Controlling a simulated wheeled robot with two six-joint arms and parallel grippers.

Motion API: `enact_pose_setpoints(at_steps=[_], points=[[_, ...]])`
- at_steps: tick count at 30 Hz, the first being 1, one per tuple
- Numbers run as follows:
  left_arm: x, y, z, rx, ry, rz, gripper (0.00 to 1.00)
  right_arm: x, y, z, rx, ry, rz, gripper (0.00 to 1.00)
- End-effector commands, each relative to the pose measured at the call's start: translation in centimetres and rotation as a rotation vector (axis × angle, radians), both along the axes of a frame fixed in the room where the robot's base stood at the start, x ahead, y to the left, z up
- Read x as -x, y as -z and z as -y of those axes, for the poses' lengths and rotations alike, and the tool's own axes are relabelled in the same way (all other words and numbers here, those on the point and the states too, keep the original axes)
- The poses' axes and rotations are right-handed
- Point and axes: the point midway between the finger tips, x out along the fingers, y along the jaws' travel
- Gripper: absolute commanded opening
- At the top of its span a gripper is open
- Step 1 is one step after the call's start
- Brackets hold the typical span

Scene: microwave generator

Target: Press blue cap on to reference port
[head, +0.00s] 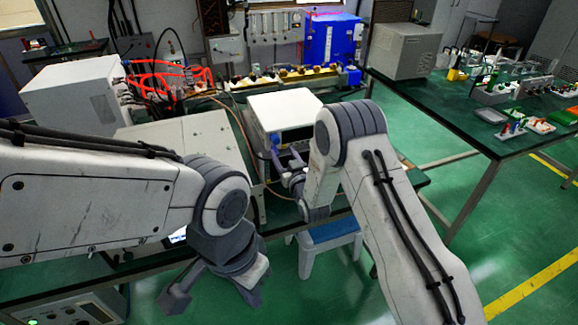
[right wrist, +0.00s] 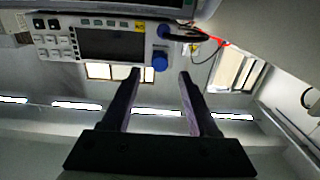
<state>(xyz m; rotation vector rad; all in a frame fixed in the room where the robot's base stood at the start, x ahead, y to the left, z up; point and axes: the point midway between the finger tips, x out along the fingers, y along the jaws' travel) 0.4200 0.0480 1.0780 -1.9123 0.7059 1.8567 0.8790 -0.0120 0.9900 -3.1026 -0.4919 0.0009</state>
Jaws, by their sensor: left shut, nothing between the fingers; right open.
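A white instrument (head: 283,108) stands on the bench, and its front panel with a dark screen (right wrist: 110,43) shows in the right wrist view. A round blue piece (right wrist: 160,61) sits at the panel's edge. A second blue piece (right wrist: 163,29) is close by, beside a black cable. I cannot tell which is the cap, and the reference port is not clearly made out. My right gripper (head: 283,165) is open and empty in front of the instrument; its fingers (right wrist: 158,75) point towards the round blue piece, apart from it. My left gripper (head: 213,287) is shut and empty, low at the front.
A grey sloped-top unit (head: 195,140) stands left of the instrument, with a copper-coloured cable between them. A blue-topped stool (head: 328,232) is below the bench edge. A second bench (head: 470,115) with small parts is at the right, with green floor between.

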Motion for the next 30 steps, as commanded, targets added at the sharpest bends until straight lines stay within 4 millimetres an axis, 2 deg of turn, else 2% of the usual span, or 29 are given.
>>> enact_pose_setpoints(at_steps=[6,12,30], points=[[0.0,1.3,0.0,0.000,0.000,0.000,0.00,3.7,0.2,1.2,0.000,0.000,0.000,0.60],[0.0,1.7,0.0,0.000,0.000,0.000,0.00,5.4,0.0,1.8,0.000,0.000,0.001,0.60],[0.0,1.6,0.0,0.000,0.000,0.000,0.00,5.7,-0.2,1.5,0.006,-0.005,-0.016,0.60]])
